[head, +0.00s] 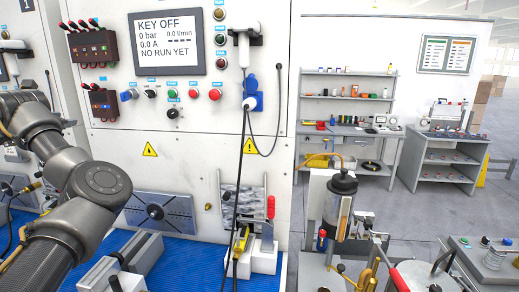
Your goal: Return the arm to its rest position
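My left arm, dark grey and jointed, comes in from the lower left, with its elbow near the test panel (260,130). Its forearm runs back to the left edge, where the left gripper (14,100) is small and partly cut off. I cannot make out its fingers or anything held in them. My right gripper is not in view. The panel's screen (166,41) reads KEY OFF, 0 bar and 0.0 A. A blue connector (253,98) with a black cable is at the panel's right side.
A dark cylinder assembly (341,198) stands to the right. Shelves (347,72) and a side table (440,155) stand farther back, with open floor between.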

